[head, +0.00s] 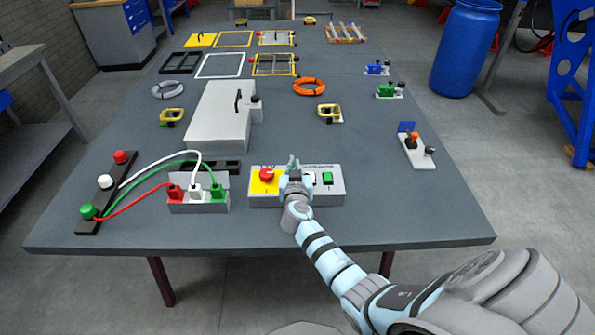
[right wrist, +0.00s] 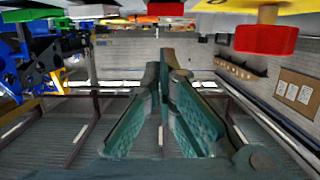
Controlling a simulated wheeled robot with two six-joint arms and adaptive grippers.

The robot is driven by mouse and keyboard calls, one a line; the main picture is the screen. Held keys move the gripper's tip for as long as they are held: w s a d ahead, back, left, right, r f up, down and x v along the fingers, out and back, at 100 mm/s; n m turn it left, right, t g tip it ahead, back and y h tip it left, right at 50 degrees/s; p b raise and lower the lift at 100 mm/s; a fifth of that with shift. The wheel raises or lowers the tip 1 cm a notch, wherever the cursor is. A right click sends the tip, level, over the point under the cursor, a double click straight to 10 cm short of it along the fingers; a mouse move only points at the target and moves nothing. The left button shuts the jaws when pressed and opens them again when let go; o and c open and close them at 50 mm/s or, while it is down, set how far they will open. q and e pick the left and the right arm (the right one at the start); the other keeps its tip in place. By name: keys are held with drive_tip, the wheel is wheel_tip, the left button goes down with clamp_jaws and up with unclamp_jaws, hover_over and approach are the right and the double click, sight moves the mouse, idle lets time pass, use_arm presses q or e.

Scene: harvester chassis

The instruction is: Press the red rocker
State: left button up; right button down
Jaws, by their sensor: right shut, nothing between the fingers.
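A grey control box (head: 338,198) stands near the table's front edge. It carries a red mushroom button (head: 266,175) on a yellow plate at its left and a green rocker (head: 327,178) at its right. My right gripper (head: 293,164) is shut and empty, over the box's middle, between these two. It hides part of the panel there, and no red rocker shows clearly in the head view. The right wrist view, inverted, shows the red button (right wrist: 265,38) and a small red part (right wrist: 165,8) at the top edge that may be the rocker. Contact cannot be told.
Left of the box is a socket block (head: 198,207) with red, white and green plugs and cables. A grey lidded case (head: 215,118) stands behind it. A small fixture (head: 416,150) sits at the right. The table (head: 400,215) is bare right of the box.

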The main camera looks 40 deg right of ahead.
use_arm(q)
wheel_tip(320, 180, up, 2)
drive_tip(key=shift+r+p, duration=0.1)
drive_tip(key=shift+p, duration=0.35)
use_arm(e)
drive_tip(key=s+a+r, duration=0.5)
drive_tip(key=s, duration=0.2)
drive_tip(key=shift+s, duration=0.35)
use_arm(q)
drive_tip(key=shift+w, duration=0.1)
